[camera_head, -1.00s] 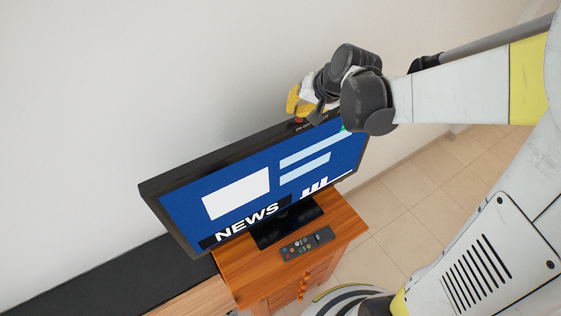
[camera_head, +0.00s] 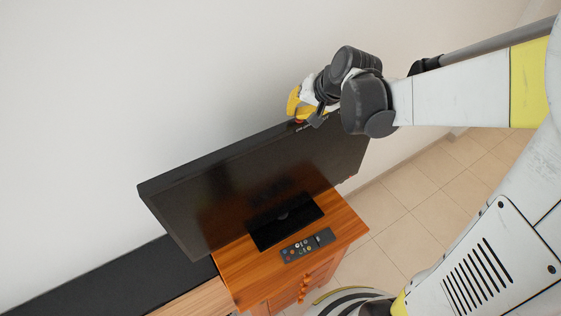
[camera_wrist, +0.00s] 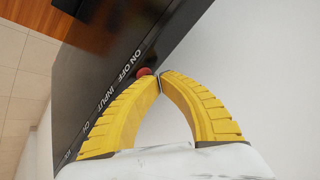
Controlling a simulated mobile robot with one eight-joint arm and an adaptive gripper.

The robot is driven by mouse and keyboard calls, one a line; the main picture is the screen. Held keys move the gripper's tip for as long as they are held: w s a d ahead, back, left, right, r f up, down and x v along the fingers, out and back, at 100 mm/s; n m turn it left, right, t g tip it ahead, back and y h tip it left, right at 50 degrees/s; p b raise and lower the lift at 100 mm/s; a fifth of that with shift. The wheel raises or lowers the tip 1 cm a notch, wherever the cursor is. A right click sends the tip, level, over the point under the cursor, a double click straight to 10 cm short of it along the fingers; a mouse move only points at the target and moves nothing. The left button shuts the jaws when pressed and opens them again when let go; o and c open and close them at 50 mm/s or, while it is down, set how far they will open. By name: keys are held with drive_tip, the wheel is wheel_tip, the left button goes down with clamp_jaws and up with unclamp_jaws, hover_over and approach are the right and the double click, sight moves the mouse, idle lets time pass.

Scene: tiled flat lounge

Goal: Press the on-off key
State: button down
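The television (camera_head: 270,180) stands on a wooden cabinet with its screen dark. Its on-off key is a small red button (camera_wrist: 144,71) on the top edge, beside the white "ON OFF" lettering in the wrist view. In the head view the red key (camera_head: 299,122) shows just below my yellow fingers. My gripper (camera_wrist: 160,76) is shut and empty, its two yellow fingertips together. The tips are right at the key and appear to touch it; the wrist view does not show how far it is pressed in.
A dark remote control (camera_head: 307,245) lies on the wooden cabinet (camera_head: 232,272) in front of the television stand. "INPUT" lettering runs along the same edge further from the key. A pale wall (camera_head: 120,90) is close behind the television. Tiled floor (camera_head: 410,195) is clear at the right.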

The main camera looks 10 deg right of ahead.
sight(296, 119)
drive_tip(key=shift+r+p, duration=0.3)
drive_tip(key=shift+r, duration=0.25)
wheel_tip(296, 119, up, 6)
drive_tip(key=p, duration=0.4)
idle(0.7)
drive_tip(key=s+f+n+h+b, duration=0.1)
drive_tip(key=s+f+b, duration=0.6)
drive_tip(key=f+b, duration=0.4)
drive_tip(key=s+f+n+h+b, duration=0.1)
drive_tip(key=s+f+b, duration=0.6)
drive_tip(key=f+b, duration=0.4)
drive_tip(key=s+f+n+h+b, duration=0.1)
drive_tip(key=s+f+n+b, duration=0.1)
drive_tip(key=s+f+b, duration=0.5)
wheel_tip(296, 119, down, 4)
drive_tip(key=b, duration=0.6)
drive_tip(key=shift+d+b, duration=0.3)
drive_tip(key=shift+d, duration=0.05)
